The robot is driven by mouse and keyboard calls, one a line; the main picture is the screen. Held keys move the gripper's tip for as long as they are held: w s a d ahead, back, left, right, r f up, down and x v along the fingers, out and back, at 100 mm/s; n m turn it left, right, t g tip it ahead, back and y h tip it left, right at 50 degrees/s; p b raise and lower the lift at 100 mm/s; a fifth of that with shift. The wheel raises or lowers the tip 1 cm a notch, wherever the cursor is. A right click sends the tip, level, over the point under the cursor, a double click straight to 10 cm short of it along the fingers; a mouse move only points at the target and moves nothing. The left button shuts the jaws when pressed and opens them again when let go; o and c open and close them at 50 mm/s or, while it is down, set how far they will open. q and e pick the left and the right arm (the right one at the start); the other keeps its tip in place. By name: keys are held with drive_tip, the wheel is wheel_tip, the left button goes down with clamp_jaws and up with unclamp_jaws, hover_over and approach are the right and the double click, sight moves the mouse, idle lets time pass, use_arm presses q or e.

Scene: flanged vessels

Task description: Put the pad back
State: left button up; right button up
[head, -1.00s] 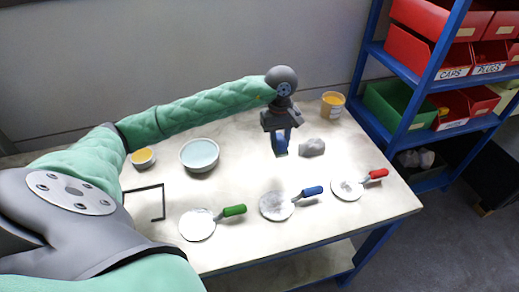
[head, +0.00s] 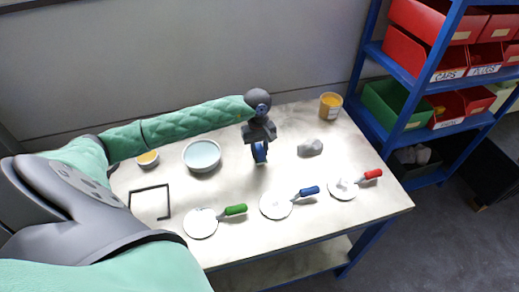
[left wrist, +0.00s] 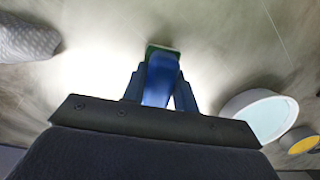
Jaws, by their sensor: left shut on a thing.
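My left gripper (head: 260,147) is shut on a blue pad (head: 260,154) and holds it over the back middle of the table. The left wrist view shows the pad (left wrist: 161,78) between the fingers, with a green strip at its far end. The fingers hide part of it, and I cannot tell how high it is above the table. A black angular outline (head: 150,187) is on the table's left part, with bare tabletop inside it; it may be a frame or a marking. My right gripper is not in view.
A bowl of pale liquid (head: 202,155) and a small yellow-filled cup (head: 148,159) stand left of the gripper. A grey lump (head: 310,148) and a yellow tub (head: 330,105) are at right. White discs with green (head: 236,210), blue (head: 309,191) and red (head: 373,174) handles line the front.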

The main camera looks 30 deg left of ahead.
use_arm(q)
drive_tip(key=shift+f, duration=0.6)
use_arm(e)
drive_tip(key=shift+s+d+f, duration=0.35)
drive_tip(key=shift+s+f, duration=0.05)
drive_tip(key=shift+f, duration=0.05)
use_arm(q)
drive_tip(key=shift+f, duration=0.1)
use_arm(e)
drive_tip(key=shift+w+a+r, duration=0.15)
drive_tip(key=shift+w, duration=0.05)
use_arm(q)
drive_tip(key=o, duration=1)
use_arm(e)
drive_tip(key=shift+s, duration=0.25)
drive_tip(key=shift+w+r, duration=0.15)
